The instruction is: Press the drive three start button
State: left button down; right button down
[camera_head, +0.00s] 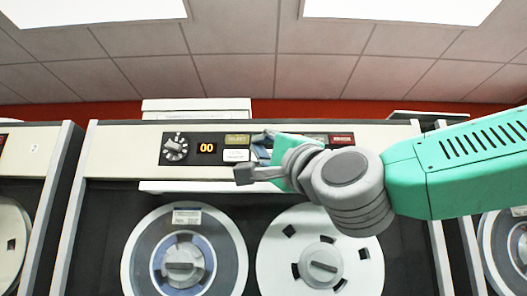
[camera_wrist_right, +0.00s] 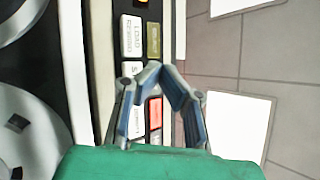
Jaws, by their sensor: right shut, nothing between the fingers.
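The tape drive's control panel (camera_head: 185,148) runs across the top of the middle cabinet. In the right wrist view, a white button whose label begins with "S" (camera_wrist_right: 131,69) lies beside the white "LOAD REWIND" button (camera_wrist_right: 132,37). The rest of its label is hidden by my fingers. My right gripper (camera_head: 257,157) is shut and empty, in front of the panel's button rows. In the wrist view its blue-grey fingertips (camera_wrist_right: 155,69) meet over the panel near the "S" button. Whether they touch it I cannot tell. My left gripper is not in view.
A selector knob (camera_head: 175,148) and a display reading "00" (camera_head: 206,148) sit left of the buttons. An olive button (camera_head: 237,140) and a red button (camera_head: 342,139) show in the upper row. Two tape reels (camera_head: 228,262) are below. Other cabinets (camera_head: 66,165) stand at either side.

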jog(key=shift+w+d, duration=0.4)
jog(key=shift+w, duration=0.2)
jog(key=shift+w+d, duration=0.4)
jog(key=shift+w, duration=0.2)
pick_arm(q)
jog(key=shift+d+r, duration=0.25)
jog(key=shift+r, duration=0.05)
pick_arm(e)
jog(key=shift+a, duration=0.1)
jog(key=shift+w+a+r+p, duration=0.1)
jog(key=shift+w+a+p, duration=0.05)
jog(key=shift+a, duration=0.45)
jog(key=shift+w+a+r+p, duration=0.1)
jog(key=shift+w+a+p, duration=0.05)
jog(key=shift+a, duration=0.4)
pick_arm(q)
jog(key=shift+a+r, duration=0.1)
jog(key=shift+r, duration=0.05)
pick_arm(e)
jog(key=shift+d, duration=0.55)
jog(key=shift+w+a, duration=0.15)
jog(key=shift+w, duration=0.05)
